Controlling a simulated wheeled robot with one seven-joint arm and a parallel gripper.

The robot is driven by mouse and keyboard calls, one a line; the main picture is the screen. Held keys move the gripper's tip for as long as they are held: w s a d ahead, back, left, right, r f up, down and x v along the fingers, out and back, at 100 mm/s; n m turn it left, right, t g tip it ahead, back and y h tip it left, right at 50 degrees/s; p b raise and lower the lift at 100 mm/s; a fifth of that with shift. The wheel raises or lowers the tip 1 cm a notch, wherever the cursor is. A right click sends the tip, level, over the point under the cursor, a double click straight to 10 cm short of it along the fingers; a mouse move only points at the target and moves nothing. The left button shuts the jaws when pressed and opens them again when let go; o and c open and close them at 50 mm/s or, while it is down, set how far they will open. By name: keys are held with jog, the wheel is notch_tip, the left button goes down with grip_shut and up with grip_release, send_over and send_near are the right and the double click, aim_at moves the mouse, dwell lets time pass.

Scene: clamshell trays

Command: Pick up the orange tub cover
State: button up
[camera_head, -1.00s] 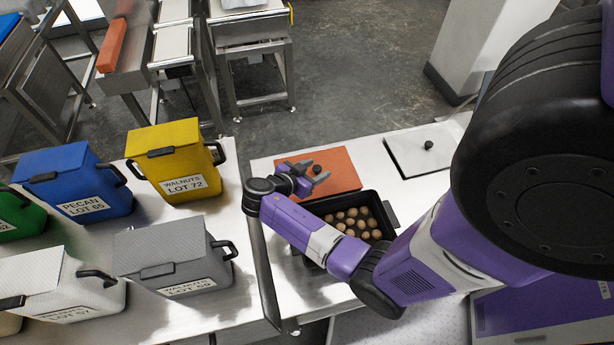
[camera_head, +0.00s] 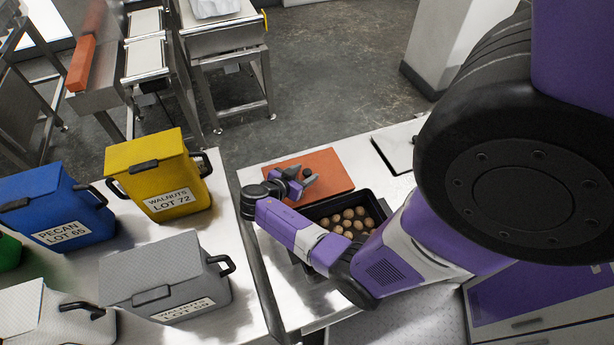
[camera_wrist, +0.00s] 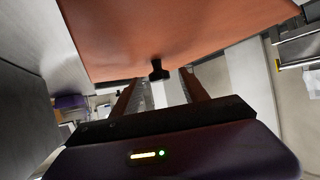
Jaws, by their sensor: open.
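The orange tub cover (camera_head: 327,172) is a flat square panel with a small black knob (camera_head: 307,173). It lies on the metal table behind the dark tub of nuts. My gripper (camera_head: 308,181) is over the cover's left part, with its fingers at the knob. In the wrist view the cover (camera_wrist: 190,30) fills the upper part, and its black knob (camera_wrist: 158,70) stands out between the open fingers of my gripper (camera_wrist: 160,90). I cannot tell whether the fingers touch the knob.
The dark tub (camera_head: 378,205) with several nuts is in front of the cover, partly under my arm. A white cover (camera_head: 392,150) lies to the right. Yellow (camera_head: 160,165), blue (camera_head: 75,195) and grey (camera_head: 150,265) bins stand on the left table.

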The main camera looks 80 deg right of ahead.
jog(key=shift+x, duration=1.05)
grip_shut()
